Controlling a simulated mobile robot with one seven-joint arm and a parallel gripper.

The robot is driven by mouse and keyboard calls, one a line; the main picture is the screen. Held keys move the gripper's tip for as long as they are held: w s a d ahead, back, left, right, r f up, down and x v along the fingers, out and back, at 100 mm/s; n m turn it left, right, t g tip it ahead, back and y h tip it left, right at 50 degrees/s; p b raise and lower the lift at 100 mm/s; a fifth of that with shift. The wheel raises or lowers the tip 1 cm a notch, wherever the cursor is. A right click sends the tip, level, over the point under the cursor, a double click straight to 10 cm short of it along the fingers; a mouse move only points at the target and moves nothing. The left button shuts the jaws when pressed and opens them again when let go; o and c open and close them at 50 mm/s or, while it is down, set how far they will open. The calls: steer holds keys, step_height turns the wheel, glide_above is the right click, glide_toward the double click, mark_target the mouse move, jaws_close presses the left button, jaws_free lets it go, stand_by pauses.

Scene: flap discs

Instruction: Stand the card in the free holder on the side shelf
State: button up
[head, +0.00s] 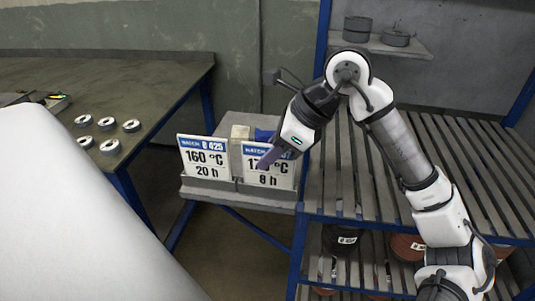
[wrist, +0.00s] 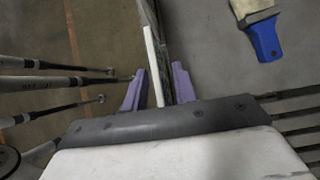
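Two white cards with blue headers stand on the side shelf (head: 230,200) in the head view. The left card (head: 203,160) reads 160 °C, 20 h and stands in a grey holder. The right card (head: 282,178) reads 8 h; its temperature is partly covered by my gripper. It appears upright in the right grey holder (head: 266,190). My gripper (head: 268,158) is at the right card's upper part. In the wrist view the card (wrist: 152,55) shows edge-on between the purple fingers (wrist: 160,84). The fingers look open, with a gap on both sides of the card.
A blue-handled brush or scraper (wrist: 264,38) lies on the shelf behind the right card. A dark table (head: 120,80) with several flap discs (head: 109,146) is at left. A slatted rack (head: 335,180) with blue posts adjoins the shelf at right.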

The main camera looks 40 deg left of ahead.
steer(key=b+v, duration=0.2)
steer(key=v, duration=0.9)
steer(key=shift+s+f, duration=0.1)
